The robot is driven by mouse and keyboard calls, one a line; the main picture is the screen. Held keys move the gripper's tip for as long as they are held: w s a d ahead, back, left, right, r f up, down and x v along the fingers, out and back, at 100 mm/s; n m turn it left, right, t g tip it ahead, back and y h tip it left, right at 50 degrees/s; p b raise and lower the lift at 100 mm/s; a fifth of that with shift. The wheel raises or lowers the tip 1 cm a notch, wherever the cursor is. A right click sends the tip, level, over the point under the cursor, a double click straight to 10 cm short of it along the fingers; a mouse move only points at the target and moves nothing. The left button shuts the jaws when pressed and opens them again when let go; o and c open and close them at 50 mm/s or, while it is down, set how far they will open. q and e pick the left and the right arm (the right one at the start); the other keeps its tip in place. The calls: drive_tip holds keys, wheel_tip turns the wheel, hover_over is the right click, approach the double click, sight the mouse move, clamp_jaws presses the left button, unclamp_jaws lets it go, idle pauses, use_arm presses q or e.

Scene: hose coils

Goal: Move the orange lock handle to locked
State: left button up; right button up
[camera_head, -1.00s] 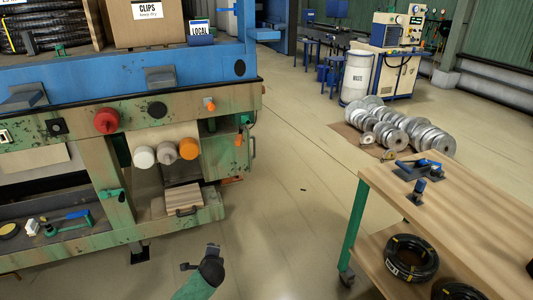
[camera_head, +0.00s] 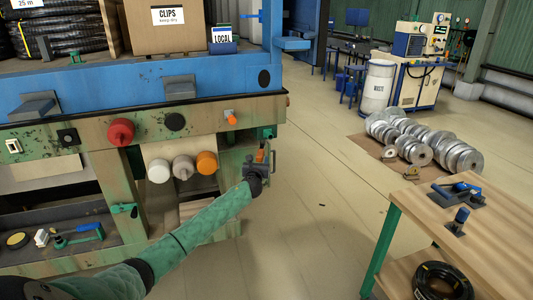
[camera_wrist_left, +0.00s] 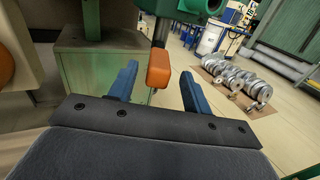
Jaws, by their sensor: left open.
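The orange lock handle (camera_wrist_left: 158,68) hangs from a dark stem in the left wrist view, in front of a green box (camera_wrist_left: 105,80). In the head view it shows small (camera_head: 260,156) at the bench's right end, partly hidden by my gripper. My left gripper (camera_head: 266,160) is open at this handle. Its two blue fingers (camera_wrist_left: 160,74) appear on either side of the orange end, with gaps showing; I cannot tell whether either touches. My right gripper is not in view.
A second orange knob (camera_head: 231,118) is on the bench's front panel, near a red button (camera_head: 121,132). White, grey and orange round caps sit below the panel. A wooden table (camera_head: 485,225) stands at the right. Open floor (camera_head: 320,210) lies between.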

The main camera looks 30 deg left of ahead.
sight(260, 151)
use_arm(q)
drive_tip(key=shift+x, duration=3.4)
clamp_jaws()
